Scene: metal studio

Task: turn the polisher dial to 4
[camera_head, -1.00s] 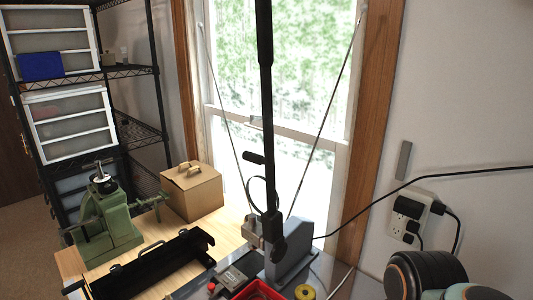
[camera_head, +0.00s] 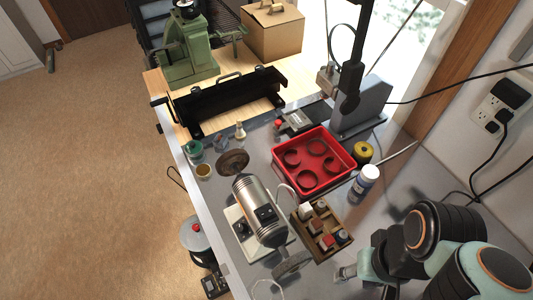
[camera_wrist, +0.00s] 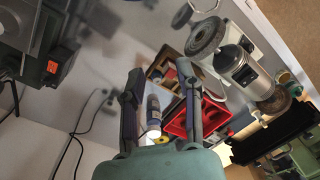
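The polisher (camera_head: 260,203) is a silver cylinder with a round wheel at each end, on a white base (camera_head: 237,235) on the metal bench. Small dark parts show on its body and base; which is the dial, and its number, are too small to tell. The polisher also shows in the wrist view (camera_wrist: 246,73), at upper right. My gripper (camera_head: 346,273) is to the right of the polisher in the head view, apart from it. In the wrist view my gripper (camera_wrist: 161,76) has its two fingers spread, with nothing held between them.
A wooden box of small blocks (camera_head: 325,245) lies between the polisher and my gripper. Behind it are a red tray (camera_head: 340,155) and a white-capped bottle (camera_head: 364,182). A black metal trough (camera_head: 190,127) and a press lever (camera_head: 354,70) stand farther back. The bench's left edge is near the polisher.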

